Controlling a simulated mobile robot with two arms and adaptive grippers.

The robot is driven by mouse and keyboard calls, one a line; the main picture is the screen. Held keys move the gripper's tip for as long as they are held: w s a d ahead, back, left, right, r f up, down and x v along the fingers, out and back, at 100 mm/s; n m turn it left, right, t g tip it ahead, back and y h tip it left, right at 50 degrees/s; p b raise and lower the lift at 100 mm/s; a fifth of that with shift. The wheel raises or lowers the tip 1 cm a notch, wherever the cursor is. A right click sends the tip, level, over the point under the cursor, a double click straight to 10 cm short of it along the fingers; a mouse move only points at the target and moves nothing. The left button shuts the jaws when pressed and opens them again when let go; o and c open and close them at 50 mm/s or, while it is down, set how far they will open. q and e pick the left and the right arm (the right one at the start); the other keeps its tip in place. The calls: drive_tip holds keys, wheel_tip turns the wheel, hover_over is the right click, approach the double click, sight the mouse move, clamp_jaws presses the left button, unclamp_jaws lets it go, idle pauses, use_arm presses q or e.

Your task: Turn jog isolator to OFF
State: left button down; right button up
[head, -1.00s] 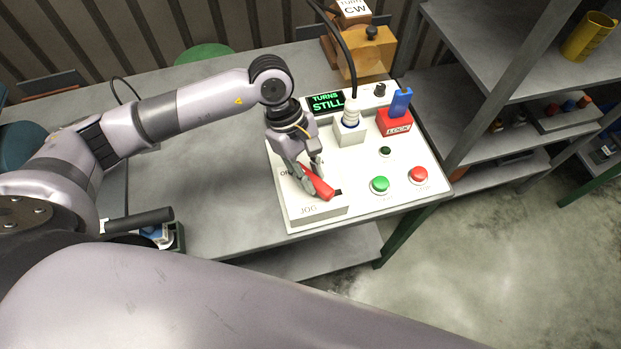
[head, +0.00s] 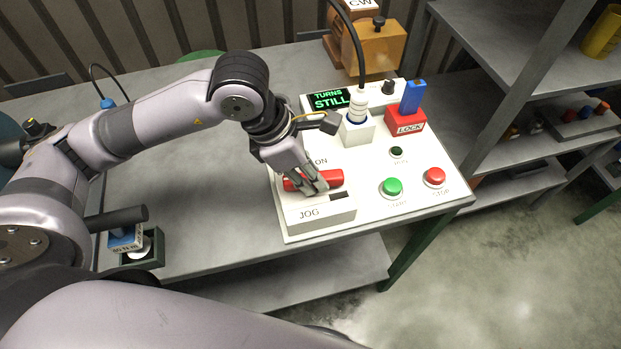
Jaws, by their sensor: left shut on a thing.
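The jog isolator is a white box marked JOG (head: 318,214) at the front left of the white control panel (head: 365,207). Its red handle (head: 333,178) lies roughly level across the box top. My left gripper (head: 316,188) reaches down from the left and is shut on the red handle, covering its middle. An ON label (head: 320,161) shows just behind the handle. The OFF label cannot be seen; the gripper and wrist cover much of the box's left part. My right gripper is not in view.
Green START (head: 392,187) and red STOP (head: 434,176) buttons stand right of the isolator. Behind are a white post with a cable (head: 357,129), a red LOCK block (head: 405,122) with a blue key, and a display (head: 331,99) reading TURNS STILL.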

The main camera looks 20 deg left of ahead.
use_arm(q)
drive_tip(key=shift+n+t+b, duration=0.3)
drive_tip(key=shift+n+b, duration=0.25)
drive_tip(key=shift+n, duration=0.15)
drive_tip(key=c, duration=1.4)
unclamp_jaws()
drive_tip(key=shift+r, duration=0.1)
drive_tip(key=v, duration=1.2)
drive_tip(key=shift+d, duration=0.15)
